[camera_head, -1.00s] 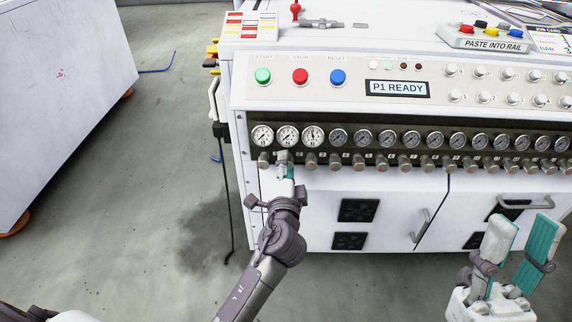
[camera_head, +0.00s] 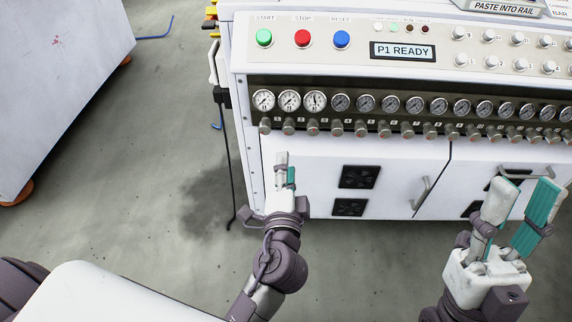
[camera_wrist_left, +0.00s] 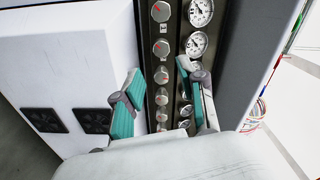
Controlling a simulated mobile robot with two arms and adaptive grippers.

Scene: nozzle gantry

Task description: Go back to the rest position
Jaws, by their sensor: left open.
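My left gripper (camera_head: 285,172) is in front of the white machine cabinet, below the row of gauges and knobs, and holds nothing. In the left wrist view my left gripper (camera_wrist_left: 165,82) is open, its teal-padded fingers apart on either side of the view of the knobs (camera_wrist_left: 161,75). My right gripper (camera_head: 522,208) is at the lower right in the head view. Its two teal-padded fingers stand upright and apart, with nothing between them.
The white machine (camera_head: 310,180) has a row of gauges (camera_head: 340,102) with knobs below, green, red and blue buttons (camera_head: 303,38), and a display (camera_head: 402,51) reading "P1 READY". A door handle (camera_head: 420,193) sticks out. A white cabinet (camera_head: 60,90) stands left. Open floor (camera_head: 170,130) lies between.

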